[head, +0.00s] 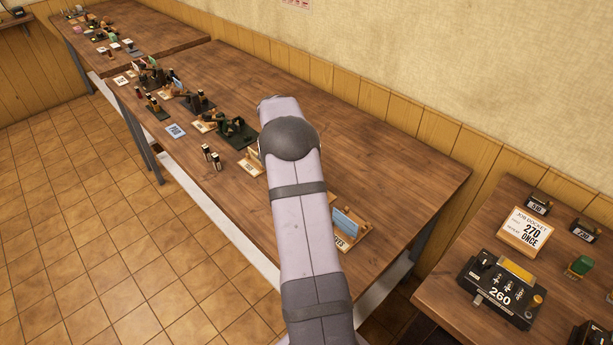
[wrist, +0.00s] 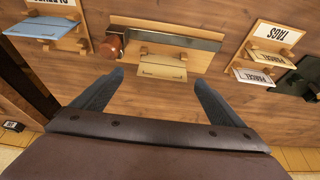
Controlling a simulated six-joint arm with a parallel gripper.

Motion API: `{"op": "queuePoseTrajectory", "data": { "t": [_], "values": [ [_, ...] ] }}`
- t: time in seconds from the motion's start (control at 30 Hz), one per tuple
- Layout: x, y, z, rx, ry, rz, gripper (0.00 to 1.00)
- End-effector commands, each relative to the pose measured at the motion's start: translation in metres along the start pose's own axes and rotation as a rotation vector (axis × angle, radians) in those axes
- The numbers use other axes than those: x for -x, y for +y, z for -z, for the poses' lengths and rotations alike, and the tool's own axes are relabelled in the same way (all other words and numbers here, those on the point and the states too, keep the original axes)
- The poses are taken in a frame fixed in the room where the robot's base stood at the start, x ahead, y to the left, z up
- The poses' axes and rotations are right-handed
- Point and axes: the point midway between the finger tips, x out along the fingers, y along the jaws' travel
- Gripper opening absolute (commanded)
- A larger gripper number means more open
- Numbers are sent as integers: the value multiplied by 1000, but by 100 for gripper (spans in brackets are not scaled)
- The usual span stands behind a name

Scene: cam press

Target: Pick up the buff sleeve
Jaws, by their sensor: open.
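A flat buff piece, which looks like the buff sleeve (wrist: 162,68), stands in a small wooden holder in the wrist view, just beyond my fingertips and centred between them. My gripper (wrist: 160,80) is open and empty, with one dark finger to each side of the sleeve's line. The fingers look apart from the sleeve. In the head view my arm covers this part of the bench, and neither the gripper nor the buff sleeve shows.
Left of the sleeve are a brown knob (wrist: 111,47) and a holder with a blue sleeve (wrist: 46,27). A metal strip (wrist: 175,38) lies just behind. At right stand a tags rack (wrist: 267,47) and a dark green device (wrist: 299,82). A side table (head: 440,295) holds a 260 box (head: 497,295).

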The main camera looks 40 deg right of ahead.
Motion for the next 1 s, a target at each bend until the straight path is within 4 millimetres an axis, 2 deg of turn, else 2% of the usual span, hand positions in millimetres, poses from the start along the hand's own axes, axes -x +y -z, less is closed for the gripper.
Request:
{"op": "queuePoseTrajectory", "data": {
  "t": [0.27, 0.7, 0.97, 1.0],
  "values": [
    [-8, -2, 1, 1, 0, 0, 92],
    [-50, -4, 1, 1, 0, 1, 92],
    [-52, -5, 1, 1, 1, 2, 92],
    [-52, -5, 1, 1, 1, 2, 87]
  ]
}}
